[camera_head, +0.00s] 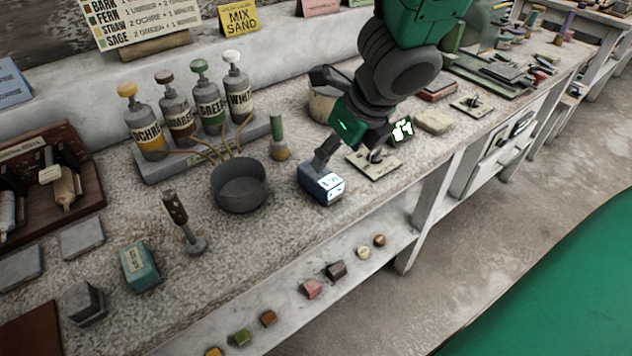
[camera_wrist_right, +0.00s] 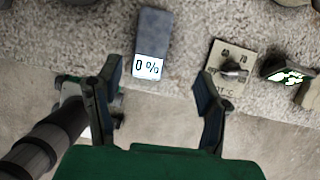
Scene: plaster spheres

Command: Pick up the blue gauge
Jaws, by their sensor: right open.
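The blue gauge (camera_head: 317,190) is a small dark blue-grey block with a lit white display. It lies on the speckled bench near the front edge. In the right wrist view the gauge (camera_wrist_right: 153,32) lies ahead of the fingertips, its display reading "0 %". My right gripper (camera_head: 350,148) is above the bench, with one finger overlapping the back of the gauge in the head view. In the wrist view the right gripper (camera_wrist_right: 158,82) is open, its fingers wide apart and nothing between them. My left gripper is not in view.
A dial plate (camera_head: 368,167) and a lit green device (camera_head: 402,131) sit right of the gauge. A grey pot (camera_head: 240,186) with sticks and a green-topped post (camera_head: 278,138) stand to its left. Labelled bottles (camera_head: 179,112) stand behind. A lower shelf (camera_head: 345,245) holds several small blocks.

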